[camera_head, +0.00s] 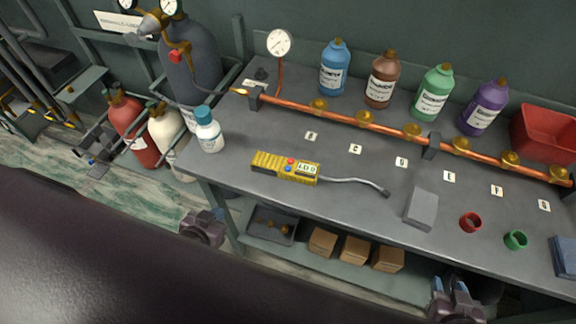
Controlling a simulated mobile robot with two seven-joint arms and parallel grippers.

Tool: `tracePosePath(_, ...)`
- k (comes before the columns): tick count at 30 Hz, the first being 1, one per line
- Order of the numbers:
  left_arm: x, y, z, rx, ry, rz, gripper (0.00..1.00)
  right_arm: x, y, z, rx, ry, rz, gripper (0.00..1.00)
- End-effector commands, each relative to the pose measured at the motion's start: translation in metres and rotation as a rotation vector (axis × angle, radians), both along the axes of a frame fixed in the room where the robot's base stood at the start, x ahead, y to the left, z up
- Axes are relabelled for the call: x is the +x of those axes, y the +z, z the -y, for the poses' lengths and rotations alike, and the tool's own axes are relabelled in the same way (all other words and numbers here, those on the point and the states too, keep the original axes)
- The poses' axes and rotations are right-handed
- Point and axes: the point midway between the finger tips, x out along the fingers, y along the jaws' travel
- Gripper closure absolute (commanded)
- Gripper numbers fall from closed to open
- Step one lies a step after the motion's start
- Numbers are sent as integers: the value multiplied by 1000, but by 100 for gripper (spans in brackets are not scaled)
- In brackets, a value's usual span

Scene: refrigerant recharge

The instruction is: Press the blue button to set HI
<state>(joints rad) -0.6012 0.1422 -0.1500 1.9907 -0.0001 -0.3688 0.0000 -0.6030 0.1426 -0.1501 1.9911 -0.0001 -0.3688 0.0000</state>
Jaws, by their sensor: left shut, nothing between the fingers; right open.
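A yellow handheld detector (270,162) lies on the grey workbench with its thin grey probe stretching to the right. On its face are a blue button (288,169) and a red button (291,160) just above it. Its small display (307,169) seems to begin with "LO". My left gripper (213,217) is shut and empty, in front of the bench's left end, to the lower left of the detector. My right gripper (450,287) is open and empty near the bench's front edge, to the lower right of the detector. Neither touches the detector.
A white bottle with a teal cap (208,134) stands left of the detector. A copper pipe (390,128) with brass fittings runs behind it. A grey block (421,209), a red ring (470,222) and a green ring (515,239) lie to the right. The bench around the detector is clear.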

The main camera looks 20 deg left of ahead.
Motion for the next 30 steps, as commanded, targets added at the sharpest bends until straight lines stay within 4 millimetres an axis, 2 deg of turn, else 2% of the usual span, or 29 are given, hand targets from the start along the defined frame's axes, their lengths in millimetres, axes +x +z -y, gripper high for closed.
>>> tracePosePath(10, 0, 0, 0, 0, 0, 0, 100, -4, -2, 1, 0, -2, -7, 57)
tracePosePath(30, 0, 0, 0, 1, -1, 1, 100, 6, 3, -2, 3, 3, 11, 57)
